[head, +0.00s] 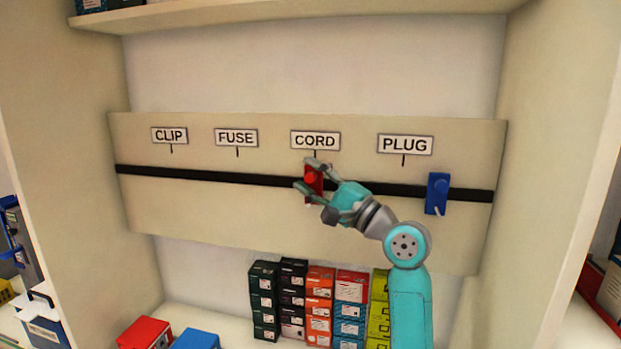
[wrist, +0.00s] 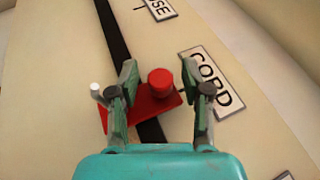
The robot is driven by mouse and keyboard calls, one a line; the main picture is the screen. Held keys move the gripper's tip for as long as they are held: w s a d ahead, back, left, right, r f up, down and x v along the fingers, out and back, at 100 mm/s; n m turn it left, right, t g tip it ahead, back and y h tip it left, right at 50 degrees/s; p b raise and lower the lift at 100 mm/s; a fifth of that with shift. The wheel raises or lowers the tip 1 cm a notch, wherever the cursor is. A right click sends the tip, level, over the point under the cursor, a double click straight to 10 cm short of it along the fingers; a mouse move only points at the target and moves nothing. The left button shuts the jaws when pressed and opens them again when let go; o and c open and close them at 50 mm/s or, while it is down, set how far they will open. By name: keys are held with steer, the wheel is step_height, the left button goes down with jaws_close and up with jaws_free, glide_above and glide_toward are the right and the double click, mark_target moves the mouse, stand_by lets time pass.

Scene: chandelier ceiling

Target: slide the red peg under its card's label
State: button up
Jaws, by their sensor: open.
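The red peg (head: 311,181) is a red plate with a round knob, on a black rail (head: 225,177) across a beige board. It sits below the CORD label (head: 315,141), near that label's short tick. My gripper (head: 309,175) is at the red peg, partly covering it. In the wrist view, the red knob (wrist: 160,83) lies between my open fingers (wrist: 160,78), with visible gaps on both sides. The FUSE label (head: 236,138), CLIP label (head: 169,135) and PLUG label (head: 405,145) also stand above the rail. I cannot make out a card naming the red peg's label.
A blue peg (head: 437,193) sits on the rail right of the PLUG label. The rail between the CLIP side and the red peg is clear. Stacked small boxes (head: 320,306) stand below, with a red box (head: 145,333) and a blue box (head: 196,341) at lower left.

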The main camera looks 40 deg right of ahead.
steer(key=v, duration=1.2)
steer(key=shift+r, duration=0.1)
steer(key=a+f+m+h, duration=0.1)
steer(key=a+f+h, duration=0.15)
steer(key=f, duration=0.65)
steer(key=a+f+m+h, duration=0.1)
steer(key=f+h, duration=0.2)
steer(key=f, duration=0.5)
steer(key=s+a+f+n+g+h, duration=0.15)
steer(key=s+a+f, duration=0.25)
steer(key=f, duration=0.4)
steer(key=s+a+f+n+g+h, duration=0.1)
steer(key=s+a+f+g+h, duration=0.15)
steer(key=f, duration=0.55)
steer(key=s+a+f+n+g, duration=0.1)
steer(key=s+a+f+n, duration=0.25)
steer(key=s, duration=0.45)
steer(key=s+a+f+n, duration=0.2)
steer(key=s+a+f, duration=0.25)
steer(key=s, duration=0.25)
steer(key=s+a+n+g+y, duration=0.1)
steer(key=s+a+n+y, duration=0.1)
steer(key=s+n, duration=0.8)
steer(key=s+a, duration=0.1)
steer(key=s, duration=0.5)
steer(key=shift+s+a+y, duration=0.3)
steer(key=shift+s+y, duration=0.05)
